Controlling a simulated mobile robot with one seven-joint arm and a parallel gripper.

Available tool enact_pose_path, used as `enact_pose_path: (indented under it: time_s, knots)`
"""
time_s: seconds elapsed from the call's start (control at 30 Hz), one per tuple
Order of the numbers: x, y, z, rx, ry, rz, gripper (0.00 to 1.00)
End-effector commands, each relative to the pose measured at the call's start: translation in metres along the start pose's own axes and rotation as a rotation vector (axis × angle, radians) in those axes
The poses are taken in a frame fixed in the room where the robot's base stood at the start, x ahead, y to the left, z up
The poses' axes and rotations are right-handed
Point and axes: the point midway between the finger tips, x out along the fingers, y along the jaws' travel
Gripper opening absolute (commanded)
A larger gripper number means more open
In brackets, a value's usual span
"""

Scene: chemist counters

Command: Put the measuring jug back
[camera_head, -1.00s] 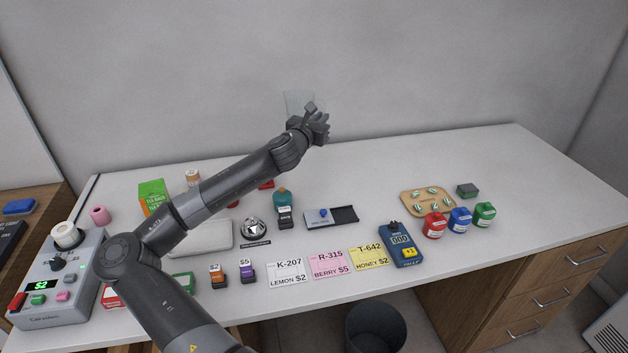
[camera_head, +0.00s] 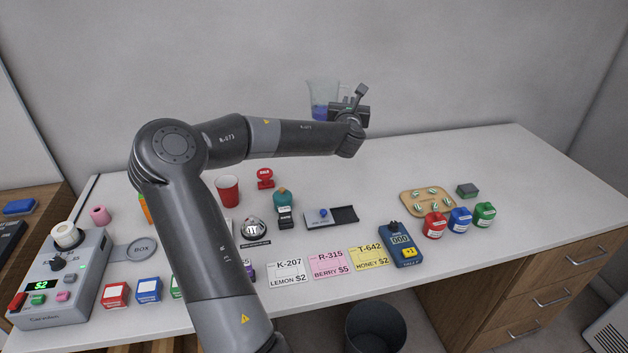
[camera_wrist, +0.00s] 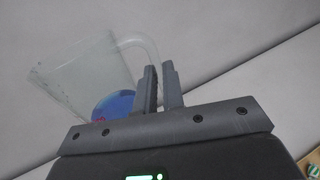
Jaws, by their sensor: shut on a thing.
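The measuring jug (camera_head: 321,97) is a clear vessel with a blue patch low on it. It is at the back of the counter in the head view, in front of the wall. My gripper (camera_head: 347,108) is at its right side. In the wrist view the jug (camera_wrist: 85,78) is tilted in the picture, and its clear handle (camera_wrist: 143,43) runs down to my gripper's fingers (camera_wrist: 160,85), which are shut on it. The jug's base is partly hidden by my gripper and arm, so I cannot tell its height above the counter.
A red cup (camera_head: 228,190) and a red stamp-like item (camera_head: 265,178) stand below my forearm. A wooden tray (camera_head: 408,208) with small round pieces lies at right, near red, blue and green bottles (camera_head: 460,221). The counter (camera_head: 400,167) behind the tray is clear.

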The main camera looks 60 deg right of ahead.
Motion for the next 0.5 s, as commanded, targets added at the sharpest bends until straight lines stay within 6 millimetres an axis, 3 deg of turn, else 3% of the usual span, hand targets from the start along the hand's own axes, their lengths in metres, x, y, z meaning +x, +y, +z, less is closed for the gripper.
enact_pose_path:
  time_s: [0.03,0.2,0.5]
  knots:
    - [-0.001,-0.014,0.01,0.004,-0.004,0.029,0.0]
    - [-0.005,-0.037,0.028,0.002,0.004,0.136,0.0]
    - [-0.02,-0.062,0.049,0.001,0.014,0.255,0.0]
